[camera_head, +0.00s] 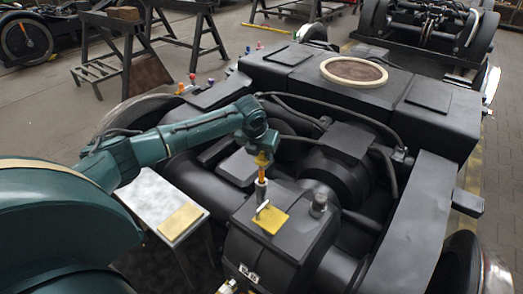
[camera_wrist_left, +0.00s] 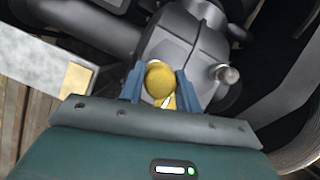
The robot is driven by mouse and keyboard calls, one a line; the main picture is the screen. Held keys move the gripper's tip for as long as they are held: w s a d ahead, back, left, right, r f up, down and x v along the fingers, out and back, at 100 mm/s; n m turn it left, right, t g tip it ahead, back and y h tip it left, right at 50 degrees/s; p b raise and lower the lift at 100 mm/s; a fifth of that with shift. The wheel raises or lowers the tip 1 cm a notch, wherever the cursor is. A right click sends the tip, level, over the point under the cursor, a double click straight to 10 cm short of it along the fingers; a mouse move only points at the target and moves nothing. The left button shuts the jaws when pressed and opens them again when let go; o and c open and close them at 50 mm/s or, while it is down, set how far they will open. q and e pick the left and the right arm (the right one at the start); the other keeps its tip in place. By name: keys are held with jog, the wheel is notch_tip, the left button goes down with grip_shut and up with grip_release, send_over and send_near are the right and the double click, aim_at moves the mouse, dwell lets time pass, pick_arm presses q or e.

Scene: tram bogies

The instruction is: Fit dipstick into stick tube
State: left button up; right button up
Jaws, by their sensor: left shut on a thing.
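My left gripper (camera_head: 262,160) points down over the dark gearbox housing (camera_head: 285,240) and is shut on the dipstick. The dipstick (camera_head: 261,172) shows as a short orange-yellow piece below the gripper. In the left wrist view its round yellow knob (camera_wrist_left: 160,78) sits between the two blue fingers (camera_wrist_left: 159,90). The stick tube (camera_head: 260,190) is a short upright tube with a pale rim on the housing, directly under the dipstick. The dipstick's lower end meets the tube mouth in the picture; I cannot tell how deep it goes. My right gripper is out of view.
A yellow plate (camera_head: 272,219) lies on the housing beside the tube. A metal cap (camera_head: 319,200) stands to its right, also seen in the left wrist view (camera_wrist_left: 228,75). A pale side table (camera_head: 150,194) with a yellow pad (camera_head: 180,221) stands left. Dark bogie frame surrounds the housing.

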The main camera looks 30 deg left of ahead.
aim_at(260, 170)
pick_arm(q)
jog(key=shift+f+b, duration=0.65)
jog(key=shift+f, duration=1.4)
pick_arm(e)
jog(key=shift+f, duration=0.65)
pick_arm(q)
jog(key=shift+f+b, duration=1.1)
jog(key=shift+f, duration=1.3)
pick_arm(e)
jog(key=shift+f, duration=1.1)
pick_arm(q)
jog(key=o, duration=1.2)
jog(key=shift+c, duration=0.2)
jog(key=shift+s+r, duration=0.1)
jog(key=shift+r, duration=0.2)
jog(key=a+p+v, duration=0.1)
jog(key=p+v, duration=0.2)
jog(key=v, duration=0.9)
jog(key=shift+d+r, duration=0.3)
jog(key=shift+d, duration=0.25)
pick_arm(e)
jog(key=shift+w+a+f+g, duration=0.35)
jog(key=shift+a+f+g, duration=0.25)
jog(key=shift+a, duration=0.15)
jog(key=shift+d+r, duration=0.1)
